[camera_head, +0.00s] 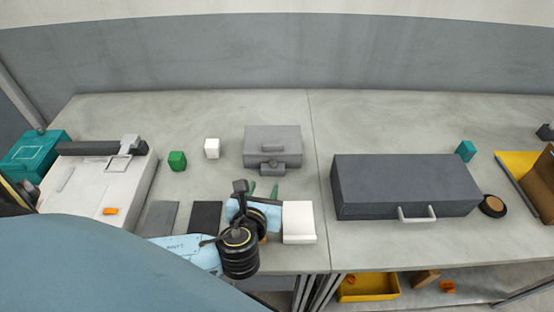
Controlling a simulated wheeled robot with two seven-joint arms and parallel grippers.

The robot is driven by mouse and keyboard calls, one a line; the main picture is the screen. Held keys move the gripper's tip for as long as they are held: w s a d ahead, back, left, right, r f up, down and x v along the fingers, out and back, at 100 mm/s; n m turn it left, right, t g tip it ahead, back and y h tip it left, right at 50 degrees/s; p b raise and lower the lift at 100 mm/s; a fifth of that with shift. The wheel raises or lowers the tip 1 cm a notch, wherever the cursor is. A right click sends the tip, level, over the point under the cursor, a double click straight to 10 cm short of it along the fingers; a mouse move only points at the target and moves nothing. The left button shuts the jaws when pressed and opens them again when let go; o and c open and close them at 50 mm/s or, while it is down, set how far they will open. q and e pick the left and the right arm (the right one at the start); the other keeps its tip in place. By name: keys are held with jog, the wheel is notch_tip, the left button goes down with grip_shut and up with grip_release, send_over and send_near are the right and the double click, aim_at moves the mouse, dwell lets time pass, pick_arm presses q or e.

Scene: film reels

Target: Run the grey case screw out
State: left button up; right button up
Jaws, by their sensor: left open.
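The grey case (272,136) lies on the bench at the middle of the camera_head view. A small grey knob-like part, perhaps the screw (273,167), juts from its front face. My left gripper (264,188) is just in front of the case, its two green fingertips pointing at that front part. The gripper is open with nothing seen between the fingers, and looks a little apart from the case. My right gripper is out of view.
A white block (299,222) stands close right of my left gripper. Dark and grey flat plates (205,217) lie to its left. Green (177,161) and white (212,148) cubes stand left of the case. A large dark box (405,183) with a handle is at right.

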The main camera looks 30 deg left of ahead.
aim_at(272, 164)
pick_arm(q)
jog(key=x, duration=0.4)
jog(key=shift+w+a+f+b, duration=0.15)
jog(key=shift+w+a+b, duration=0.05)
jog(key=shift+a+b, duration=0.1)
jog(key=b+x, duration=0.1)
jog(key=x, duration=0.6)
jog(key=shift+w+f, duration=0.2)
jog(key=shift+w, duration=0.15)
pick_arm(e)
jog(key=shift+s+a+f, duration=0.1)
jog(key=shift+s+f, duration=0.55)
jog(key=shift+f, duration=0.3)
